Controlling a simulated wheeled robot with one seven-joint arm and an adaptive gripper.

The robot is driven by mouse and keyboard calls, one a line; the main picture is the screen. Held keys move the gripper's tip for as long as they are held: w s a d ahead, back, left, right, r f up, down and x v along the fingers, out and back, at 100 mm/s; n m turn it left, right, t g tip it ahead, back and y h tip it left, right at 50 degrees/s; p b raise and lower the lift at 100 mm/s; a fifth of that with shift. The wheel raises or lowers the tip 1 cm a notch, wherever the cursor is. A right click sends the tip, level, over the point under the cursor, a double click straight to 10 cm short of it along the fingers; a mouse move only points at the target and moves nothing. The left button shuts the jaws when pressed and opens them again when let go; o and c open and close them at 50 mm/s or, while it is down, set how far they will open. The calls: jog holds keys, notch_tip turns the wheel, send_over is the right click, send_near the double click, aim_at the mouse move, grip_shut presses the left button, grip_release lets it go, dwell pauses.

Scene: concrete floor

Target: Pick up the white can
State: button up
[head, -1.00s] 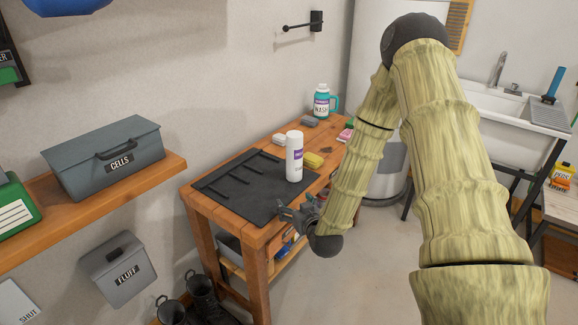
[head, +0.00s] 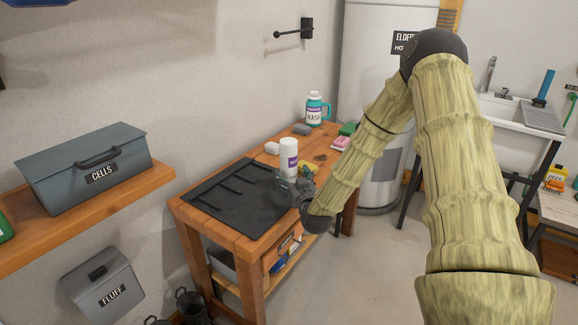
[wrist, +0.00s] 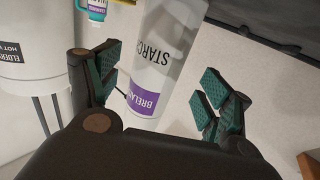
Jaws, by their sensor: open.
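The white can (head: 288,158) with a purple label stands upright on the wooden workbench (head: 245,233), at the right edge of a black mat. My gripper (head: 290,183) is in front of its lower part in the head view and covers its base there. In the wrist view the can (wrist: 160,65), lettered "STARCH" in part, appears upside down between the two green-padded fingers. My gripper (wrist: 160,88) is open, with a gap showing between the can and the right finger.
The black mat (head: 225,200) lies left of the can. A shelf with a grey box (head: 85,165) is at left.

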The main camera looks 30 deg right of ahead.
aim_at(289, 167)
jog(key=x, duration=0.5)
jog(key=shift+s+d+r, duration=0.1)
jog(key=shift+d+r, duration=0.05)
jog(key=shift+r, duration=0.05)
jog(key=c, duration=1.4)
jog(key=shift+r, duration=0.1)
